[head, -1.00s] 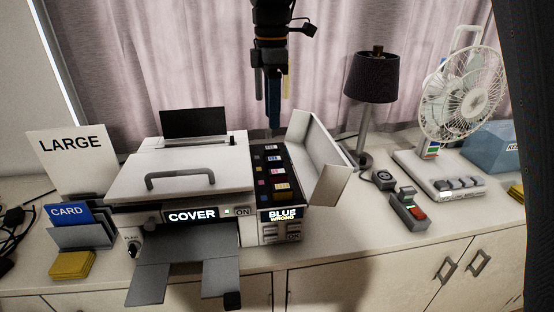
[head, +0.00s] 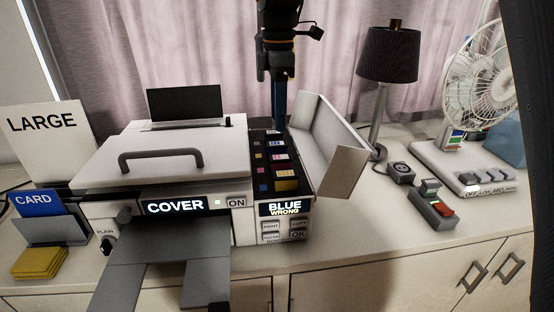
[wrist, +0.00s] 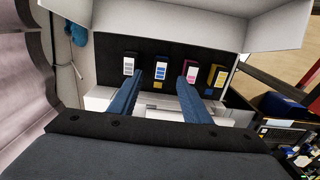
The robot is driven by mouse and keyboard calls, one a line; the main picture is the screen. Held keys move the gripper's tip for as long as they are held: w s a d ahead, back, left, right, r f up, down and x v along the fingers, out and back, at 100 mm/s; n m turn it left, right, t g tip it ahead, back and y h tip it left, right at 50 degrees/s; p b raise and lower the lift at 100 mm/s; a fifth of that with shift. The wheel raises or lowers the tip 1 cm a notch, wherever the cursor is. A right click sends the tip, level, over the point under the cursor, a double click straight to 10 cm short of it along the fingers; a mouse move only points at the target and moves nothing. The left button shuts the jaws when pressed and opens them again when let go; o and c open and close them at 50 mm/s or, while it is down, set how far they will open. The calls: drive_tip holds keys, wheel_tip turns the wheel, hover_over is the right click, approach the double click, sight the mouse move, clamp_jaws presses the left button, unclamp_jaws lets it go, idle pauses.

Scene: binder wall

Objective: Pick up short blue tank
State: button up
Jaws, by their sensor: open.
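Several small ink tanks sit in a black row in the printer's open right bay. The blue-labelled tank (wrist: 161,70) is second from the left in the wrist view, between a white-and-grey-labelled tank (wrist: 128,66) and a magenta one (wrist: 190,72); a yellow one (wrist: 217,76) is at the end. In the head view the blue tank (head: 278,146) is near the back of the row. My gripper (head: 278,128) points down over the back of the bay. In the wrist view my open gripper (wrist: 160,79) has one finger on each side of the blue tank's line, with nothing held.
The bay's white lid (head: 328,148) stands open close on the right. The printer's screen (head: 285,209) reads "BLUE WRONG". A lamp (head: 388,60), a fan (head: 478,75) and a red-button box (head: 433,207) stand right. Card holders (head: 50,225) stand left.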

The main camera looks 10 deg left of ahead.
sight(278, 143)
drive_tip(key=shift+s+f+p, duration=0.1)
drive_tip(key=shift+f+p, duration=1.65)
drive_tip(key=shift+f, duration=2.15)
drive_tip(key=shift+c, duration=0.2)
drive_tip(key=c, duration=1)
